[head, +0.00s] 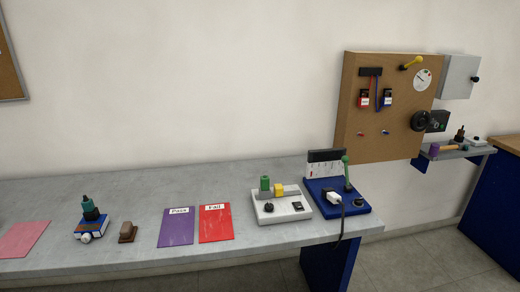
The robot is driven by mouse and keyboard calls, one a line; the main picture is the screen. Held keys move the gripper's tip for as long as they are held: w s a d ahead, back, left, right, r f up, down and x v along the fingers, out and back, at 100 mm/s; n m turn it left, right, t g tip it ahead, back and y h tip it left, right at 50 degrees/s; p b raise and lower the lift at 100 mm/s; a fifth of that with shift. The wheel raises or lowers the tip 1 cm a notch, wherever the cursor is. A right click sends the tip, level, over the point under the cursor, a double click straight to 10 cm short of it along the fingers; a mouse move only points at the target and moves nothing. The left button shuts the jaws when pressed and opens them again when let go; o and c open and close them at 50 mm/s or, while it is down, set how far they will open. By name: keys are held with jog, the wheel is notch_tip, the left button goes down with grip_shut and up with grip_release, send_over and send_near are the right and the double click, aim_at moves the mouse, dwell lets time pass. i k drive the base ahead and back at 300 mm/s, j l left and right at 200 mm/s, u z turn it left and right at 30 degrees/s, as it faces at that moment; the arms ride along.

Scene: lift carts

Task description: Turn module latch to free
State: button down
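A white unit (283,214) sits on the grey bench, right of the centre. It carries a green block (265,184), a yellow block (279,190), a black knob (268,208) and a small black part (297,206). Beside it on the right stands a blue-based unit (325,199) with an upright scale panel (326,163), a green-topped lever (346,172), a white plug (333,197) on a black cable and a dark knob (359,202). I cannot tell which part is the module latch or how it is turned. My gripper is not in view.
A purple "Pass" card (177,228) and a red "Fail" card (215,223) lie left of the white unit. A brown block (127,232) and a stacked blue item (91,228) lie farther left. A pegboard (352,125) with tools and a dark wheel hangs right. The bench (240,180) is clear behind.

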aim_at(269, 209)
jog(key=i+z, duration=0.15)
jog(key=i, duration=0.45)
jog(key=i+j+z, duration=0.1)
jog(key=i, duration=0.45)
jog(key=j, duration=0.1)
